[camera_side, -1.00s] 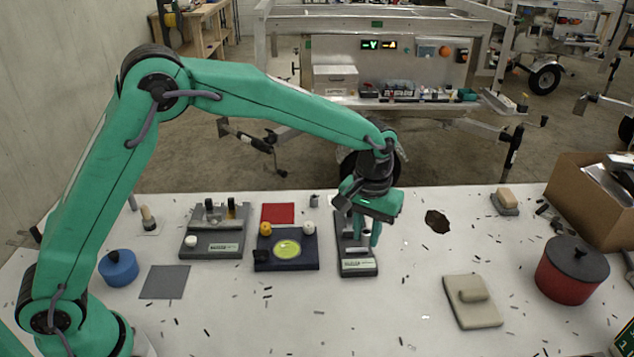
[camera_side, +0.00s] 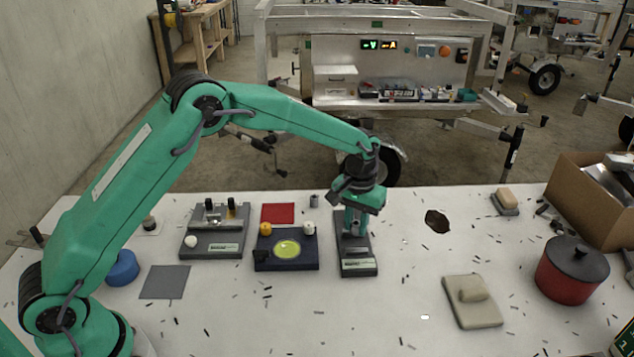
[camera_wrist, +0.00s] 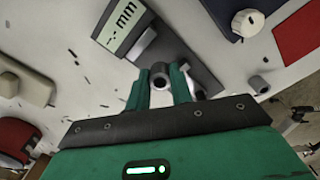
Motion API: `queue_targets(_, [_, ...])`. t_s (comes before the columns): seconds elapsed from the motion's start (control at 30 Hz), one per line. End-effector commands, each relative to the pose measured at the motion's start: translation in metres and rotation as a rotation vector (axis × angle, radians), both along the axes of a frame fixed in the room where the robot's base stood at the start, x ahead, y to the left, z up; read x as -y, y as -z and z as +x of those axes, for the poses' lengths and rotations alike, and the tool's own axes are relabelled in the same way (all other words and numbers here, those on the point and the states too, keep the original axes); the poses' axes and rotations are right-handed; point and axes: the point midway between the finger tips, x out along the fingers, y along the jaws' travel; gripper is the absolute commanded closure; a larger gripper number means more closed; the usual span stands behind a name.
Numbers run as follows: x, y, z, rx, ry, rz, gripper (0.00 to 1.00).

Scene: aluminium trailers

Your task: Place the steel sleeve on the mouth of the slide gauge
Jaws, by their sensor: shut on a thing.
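The slide gauge (camera_side: 359,266) is a long dark grey block with a pale display panel at its near end; its "mm" display (camera_wrist: 122,22) shows in the wrist view. My gripper (camera_side: 354,222) points down over the middle of the gauge. It is shut on the steel sleeve (camera_side: 356,229), a small grey cylinder, at the gauge. In the wrist view my gripper (camera_wrist: 160,78) partly covers the sleeve and the gauge's mouth. I cannot tell whether the sleeve touches the mouth or is just above it.
A dark block with a yellow-green disc (camera_side: 288,249) stands left of the gauge. Another small grey cylinder (camera_side: 314,200) stands behind it. A grey fixture (camera_side: 212,245) is farther left. A beige block (camera_side: 472,300) and red pot (camera_side: 570,270) lie right, with free table between.

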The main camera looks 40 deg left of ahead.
Motion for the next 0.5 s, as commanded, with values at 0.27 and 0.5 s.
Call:
queue_targets(0.27, [0.0, 0.03, -0.001, -0.002, 0.0, 0.001, 1.0])
queue_targets(0.5, [0.0, 0.037, 0.0, 0.0, 0.0, 0.0, 1.0])
